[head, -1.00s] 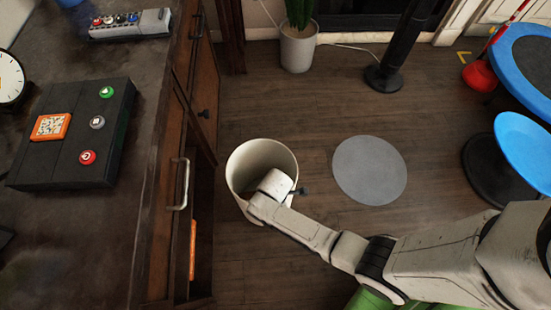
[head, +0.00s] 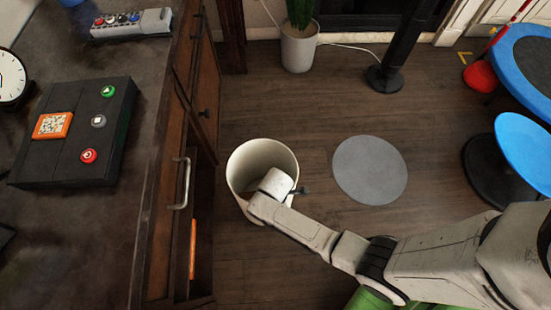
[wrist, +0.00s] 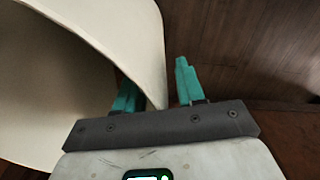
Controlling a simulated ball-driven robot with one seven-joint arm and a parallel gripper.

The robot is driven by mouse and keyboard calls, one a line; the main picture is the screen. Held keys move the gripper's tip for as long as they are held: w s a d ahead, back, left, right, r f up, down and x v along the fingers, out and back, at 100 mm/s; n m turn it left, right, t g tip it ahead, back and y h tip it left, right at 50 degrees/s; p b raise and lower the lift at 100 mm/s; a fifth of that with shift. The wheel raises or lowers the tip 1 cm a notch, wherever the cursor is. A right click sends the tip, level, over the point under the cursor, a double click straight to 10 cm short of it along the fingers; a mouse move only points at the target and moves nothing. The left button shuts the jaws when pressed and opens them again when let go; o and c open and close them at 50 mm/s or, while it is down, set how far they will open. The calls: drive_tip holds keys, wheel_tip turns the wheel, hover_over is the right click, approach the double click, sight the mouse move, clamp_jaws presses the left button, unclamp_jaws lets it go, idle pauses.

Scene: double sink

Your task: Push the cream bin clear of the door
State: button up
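The cream bin (head: 240,165) stands upright on the wood floor, to the right of the wooden cabinet front. A cabinet door (head: 205,115) with a dark knob is up and left of the bin. My arm reaches from the lower right to the bin's near right rim; the fingers are hidden in the head view. In the wrist view my gripper (wrist: 156,76) is open, its teal fingers apart. The bin (wrist: 40,85) fills the left side, its wall edge between the fingers. The left finger is partly hidden by the wall; the right one is outside. I cannot tell whether they touch it.
A metal handle (head: 182,184) juts from the cabinet front left of the bin. A grey round mat (head: 370,170) lies to the right. A potted plant (head: 299,48) and a black stand (head: 385,78) are at the back. Floor behind the bin is clear.

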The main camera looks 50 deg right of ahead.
wheel_tip(320, 180, up, 10)
drive_tip(key=p, duration=0.3)
drive_tip(key=shift+r+p, duration=0.2)
drive_tip(key=shift+p, duration=0.15)
drive_tip(key=s+d+r+m+p, duration=0.2)
drive_tip(key=s+r+m+p, duration=0.1)
drive_tip(key=r, duration=0.6)
drive_tip(key=s+d+r+m+p, duration=0.2)
drive_tip(key=s+r+m+p, duration=0.2)
drive_tip(key=r, duration=0.6)
drive_tip(key=s+d+r+m+p, duration=0.1)
drive_tip(key=s+r+m+p, duration=0.2)
drive_tip(key=r, duration=0.7)
drive_tip(key=m, duration=0.2)
drive_tip(key=shift+s+d+r+m+t+p, duration=0.2)
drive_tip(key=shift+s+d+m+t+p, duration=0.1)
drive_tip(key=shift+d+t, duration=0.1)
